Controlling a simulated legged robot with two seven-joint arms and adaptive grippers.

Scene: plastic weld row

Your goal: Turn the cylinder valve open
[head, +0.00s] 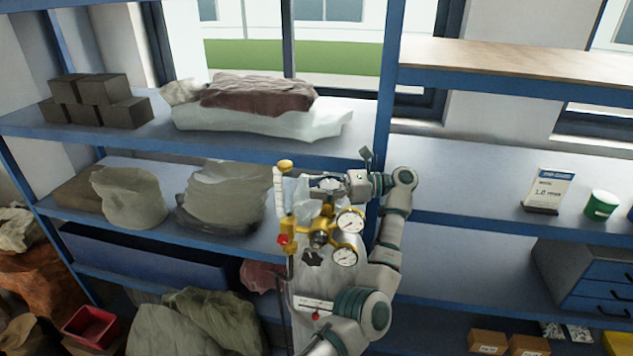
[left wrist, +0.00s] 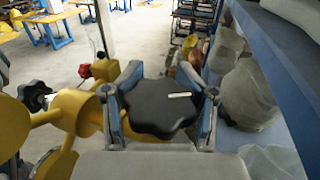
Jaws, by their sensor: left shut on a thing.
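The cylinder valve's black lobed handwheel (left wrist: 158,106), with a white mark on top, sits between the two fingers of my left gripper (left wrist: 160,112) in the left wrist view. The fingers are shut on it from both sides. In the head view my left gripper (head: 328,184) reaches leftward over the top of the brass valve and regulator (head: 318,238) and largely hides the handwheel. Two round gauges (head: 350,220) face me below the gripper. A second black knob (head: 312,258) is on the regulator. My right gripper is not in view.
A blue shelf rack (head: 230,145) stands close behind the valve, with wrapped bundles (head: 225,197) and brown blocks (head: 98,100) on it. A sign card (head: 549,188) and green tub (head: 601,204) stand on the right shelf. The left wrist view shows open floor (left wrist: 140,35) beyond.

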